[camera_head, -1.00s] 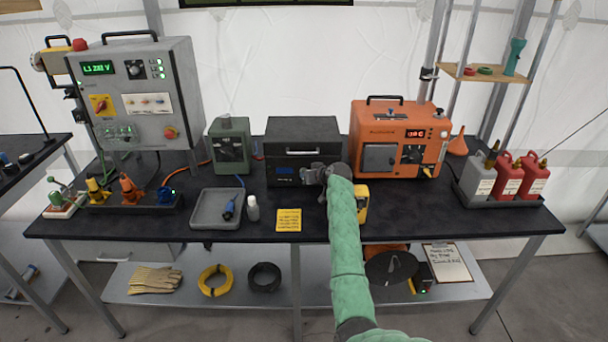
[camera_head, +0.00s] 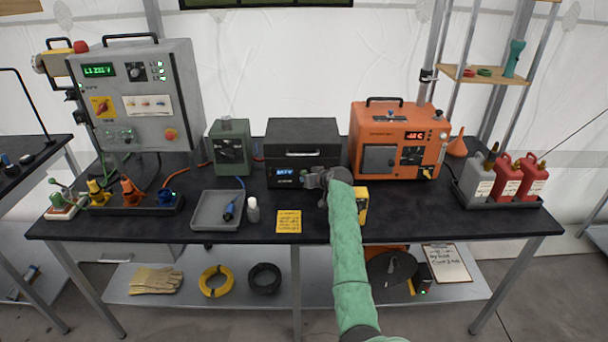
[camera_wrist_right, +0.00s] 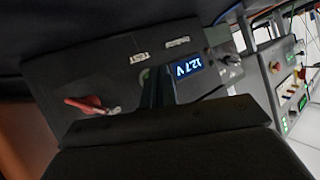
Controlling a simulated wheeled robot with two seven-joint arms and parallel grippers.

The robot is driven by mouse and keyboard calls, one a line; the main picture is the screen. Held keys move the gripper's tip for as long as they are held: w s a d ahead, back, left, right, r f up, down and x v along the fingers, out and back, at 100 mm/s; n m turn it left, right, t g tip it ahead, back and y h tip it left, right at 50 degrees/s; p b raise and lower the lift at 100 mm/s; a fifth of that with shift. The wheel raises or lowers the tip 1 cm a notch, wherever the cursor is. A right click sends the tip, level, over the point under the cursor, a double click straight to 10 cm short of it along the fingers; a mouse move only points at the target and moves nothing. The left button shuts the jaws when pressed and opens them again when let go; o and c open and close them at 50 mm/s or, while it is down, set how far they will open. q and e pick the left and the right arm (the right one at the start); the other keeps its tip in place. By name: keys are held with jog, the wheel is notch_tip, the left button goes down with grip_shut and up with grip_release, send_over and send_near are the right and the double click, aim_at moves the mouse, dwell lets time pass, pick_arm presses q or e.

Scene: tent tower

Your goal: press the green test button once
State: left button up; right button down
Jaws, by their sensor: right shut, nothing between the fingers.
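The black box (camera_head: 302,134) with a handle stands at the middle back of the bench. In the right wrist view its front panel (camera_wrist_right: 75,75) shows a TEST label (camera_wrist_right: 141,56), a lit blue display (camera_wrist_right: 193,64) reading 12.7 V, and a red lever (camera_wrist_right: 88,105). My right gripper (camera_head: 306,179) is at the panel's lower right in the head view. Its fingers also show in the right wrist view (camera_wrist_right: 158,88), shut and empty, close in front of the panel below the TEST label. They largely hide the green button; contact cannot be told. My left gripper is out of view.
The orange machine (camera_head: 383,125) stands right of the box, and a green unit (camera_head: 230,147) left. A grey tray (camera_head: 206,207), small white bottle (camera_head: 253,211), yellow note (camera_head: 289,221) and yellow device (camera_head: 361,203) lie near my arm. The front left bench has bare room.

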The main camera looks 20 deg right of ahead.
jog(key=shift+s+a+p, duration=0.2)
jog(key=shift+s+p, duration=0.25)
jog(key=shift+s, duration=0.2)
jog(key=shift+s+a+p, duration=0.15)
jog(key=shift+s+p, duration=0.25)
jog(key=shift+s, duration=0.2)
jog(key=shift+s+a+p, duration=0.2)
jog(key=shift+s+p, duration=0.05)
jog(key=shift+s, duration=0.35)
jog(key=shift+s+a+p, duration=0.15)
jog(key=shift+s+p, duration=0.1)
jog(key=shift+s, duration=0.3)
